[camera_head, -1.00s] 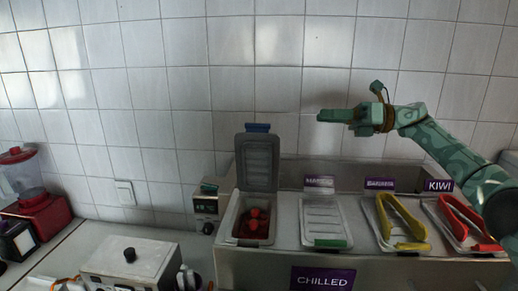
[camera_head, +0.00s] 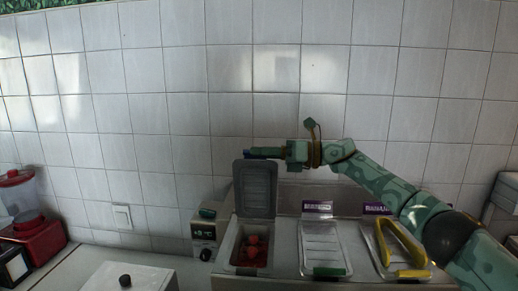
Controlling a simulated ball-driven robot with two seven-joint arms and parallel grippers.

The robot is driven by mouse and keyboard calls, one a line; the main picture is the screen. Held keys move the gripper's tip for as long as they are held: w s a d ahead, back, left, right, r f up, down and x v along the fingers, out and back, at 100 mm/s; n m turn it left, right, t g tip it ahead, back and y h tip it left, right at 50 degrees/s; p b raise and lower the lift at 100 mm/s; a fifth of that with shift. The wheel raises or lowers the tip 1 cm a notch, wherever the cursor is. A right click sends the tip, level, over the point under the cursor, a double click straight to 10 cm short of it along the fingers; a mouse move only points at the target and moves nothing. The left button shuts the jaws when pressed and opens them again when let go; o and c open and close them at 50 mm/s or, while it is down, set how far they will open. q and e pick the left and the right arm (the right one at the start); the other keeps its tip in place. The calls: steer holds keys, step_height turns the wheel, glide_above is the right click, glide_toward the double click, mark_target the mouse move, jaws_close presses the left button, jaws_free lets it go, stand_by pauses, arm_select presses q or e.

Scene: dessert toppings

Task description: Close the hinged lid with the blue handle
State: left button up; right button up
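The grey hinged lid (camera_head: 256,190) stands upright, open, at the back of the leftmost bin (camera_head: 232,250) of the chilled station. Red strawberry-like pieces (camera_head: 253,246) lie in that bin. The lid's blue handle (camera_head: 247,156) is at its top edge and is mostly hidden by my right gripper. My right gripper (camera_head: 262,152) points left along the lid's top edge, at or just behind the handle. I cannot tell whether it touches, or whether its fingers are apart. My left gripper is not in view.
The adjacent bin has a shut lid with a green handle (camera_head: 325,271). Further right is a bin with yellow tongs (camera_head: 400,245). A small temperature controller (camera_head: 204,235) stands left of the station, and a red blender (camera_head: 38,238) stands far left. The tiled wall is close behind.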

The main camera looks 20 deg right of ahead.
steer(key=shift+w+a, duration=0.25)
steer(key=shift+a, duration=0.25)
steer(key=shift+c, duration=0.3)
jaws_close()
steer(key=s+a+f+n+b, duration=0.2)
steer(key=s+b, duration=0.1)
steer(key=s, duration=0.2)
steer(key=s+a+f+n+b, duration=0.2)
steer(key=s+n+b, duration=0.1)
steer(key=s, duration=0.2)
steer(key=shift+s+a+n+b, duration=0.15)
steer(key=shift+s+n+b, duration=0.15)
steer(key=shift+b, duration=0.1)
